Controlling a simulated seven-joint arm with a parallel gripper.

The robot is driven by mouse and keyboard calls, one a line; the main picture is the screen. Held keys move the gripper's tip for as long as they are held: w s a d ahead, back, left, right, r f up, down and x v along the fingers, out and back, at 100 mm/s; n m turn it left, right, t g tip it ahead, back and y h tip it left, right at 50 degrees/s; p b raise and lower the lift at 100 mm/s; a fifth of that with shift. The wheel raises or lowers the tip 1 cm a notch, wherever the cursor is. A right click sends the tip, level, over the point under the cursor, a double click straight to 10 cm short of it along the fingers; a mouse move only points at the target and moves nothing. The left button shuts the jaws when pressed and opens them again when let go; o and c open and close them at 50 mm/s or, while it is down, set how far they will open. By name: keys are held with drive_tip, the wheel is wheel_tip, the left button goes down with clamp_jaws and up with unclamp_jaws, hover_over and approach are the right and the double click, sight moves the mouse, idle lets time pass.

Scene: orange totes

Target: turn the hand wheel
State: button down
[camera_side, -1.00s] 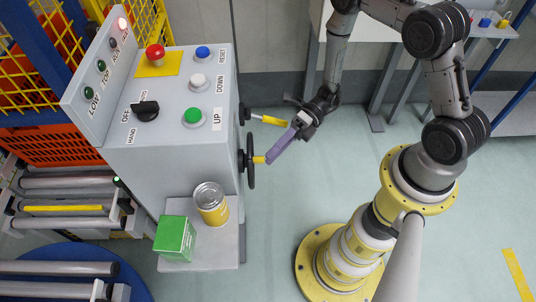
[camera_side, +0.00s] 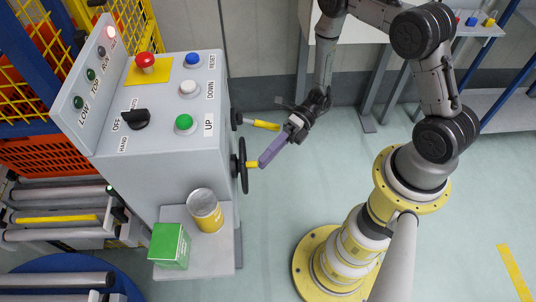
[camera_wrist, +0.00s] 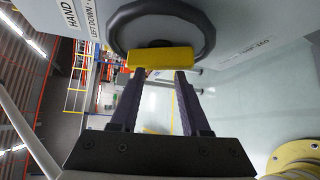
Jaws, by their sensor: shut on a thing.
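The hand wheel (camera_side: 243,172) is a dark ring on the right side of the grey control box, seen nearly edge-on in the side view. Its yellow handle (camera_side: 253,164) sticks out to the right. In the wrist view the wheel (camera_wrist: 207,30) fills the top middle, with the handle (camera_wrist: 160,57) across its lower rim. My gripper (camera_side: 264,163) reaches the handle from the right with its purple fingers. In the wrist view my gripper (camera_wrist: 158,74) is shut on the handle, one fingertip at each end. The fingertips partly lie behind the handle.
A lever with a yellow grip (camera_side: 266,125) sticks out just above the wheel, close to my gripper. A tin (camera_side: 205,210) and a green box (camera_side: 170,245) stand on the ledge (camera_side: 222,255) below. The floor (camera_side: 285,205) right of the box is clear.

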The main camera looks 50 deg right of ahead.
drive_tip(key=shift+w+a, duration=0.2)
drive_tip(key=shift+a, duration=0.35)
drive_tip(key=shift+w+a, duration=0.2)
drive_tip(key=shift+a, duration=0.3)
drive_tip(key=c, duration=0.8)
unclamp_jaws()
drive_tip(key=s+d+f, duration=0.2)
drive_tip(key=d+f, duration=0.3)
drive_tip(key=d, duration=0.2)
drive_tip(key=s+d+f, duration=0.2)
drive_tip(key=d+f, duration=0.2)
drive_tip(key=d, duration=0.3)
drive_tip(key=shift+s+f, duration=0.3)
drive_tip(key=shift+f, duration=0.1)
drive_tip(key=v, duration=1.3)
drive_tip(key=shift+d, duration=0.35)
